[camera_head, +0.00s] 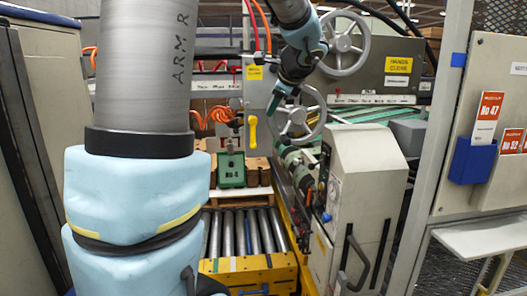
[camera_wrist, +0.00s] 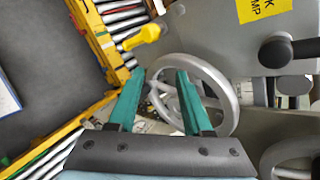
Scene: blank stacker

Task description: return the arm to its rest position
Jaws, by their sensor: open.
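My gripper (camera_head: 280,98) hangs from my blue-and-grey arm near the top middle of the head view, close to the machine front with its grey handwheels. In the wrist view my gripper (camera_wrist: 160,76) shows two teal fingers spread apart, with nothing between them. A grey handwheel (camera_wrist: 228,92) lies beyond the fingers in that view. My large arm link fills the left of the head view and hides part of the machine.
Two handwheels, an upper one (camera_head: 344,42) and a lower one (camera_head: 310,116), are close to my gripper. A yellow handle (camera_head: 252,132) hangs above a green box (camera_head: 231,169). Rollers (camera_head: 243,232) lie below. A beige cabinet (camera_head: 365,190) and a metal-framed panel stand right.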

